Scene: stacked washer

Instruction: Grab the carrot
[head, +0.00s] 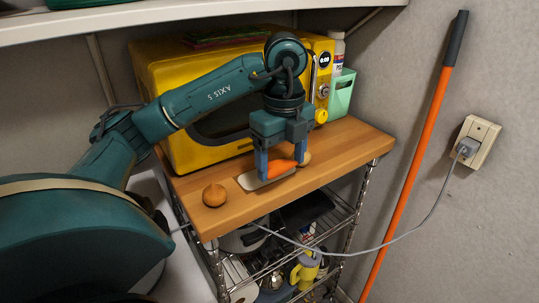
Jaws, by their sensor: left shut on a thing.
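The orange carrot (278,170) is at the wooden shelf top (230,212), in front of the yellow microwave. It lies between the blue fingers of my left gripper (282,168), which is shut on it. My left gripper points down from above. Below the carrot is a pale flat board (250,181); I cannot tell whether the carrot touches it. Part of the carrot is hidden by the fingers. My right gripper is not in view.
A round brown onion-like item (214,195) sits on the wood at the left, and another rounded tan item (305,158) is beside the right finger. The yellow microwave (165,75) stands close behind. A green container (342,95) and a bottle stand at the right.

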